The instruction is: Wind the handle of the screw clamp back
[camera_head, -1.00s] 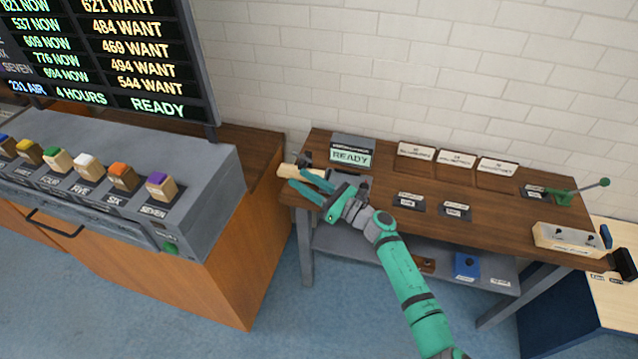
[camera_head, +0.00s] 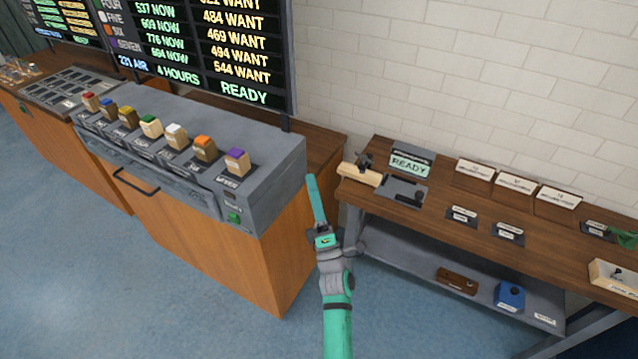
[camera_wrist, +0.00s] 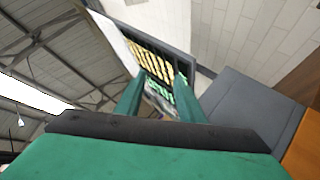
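A small dark fixture (camera_head: 364,160), which looks like the screw clamp, stands at the left end of the wooden bench. A pale wooden bar (camera_head: 359,174) lies beside it and juts over the bench's left edge. The clamp's handle is too small to make out. My gripper (camera_head: 314,180) points up, left of the bar and apart from it, in front of the grey cabinet's right end. In the wrist view my gripper (camera_wrist: 158,85) shows two green fingers spread with nothing between them. The clamp is not visible there.
A grey cabinet (camera_head: 272,180) with several coloured-top blocks stands left of my gripper. A READY display (camera_head: 409,165) and a dark plate (camera_head: 404,191) sit near the clamp. A shelf under the bench holds a blue box (camera_head: 509,296). The floor in front is clear.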

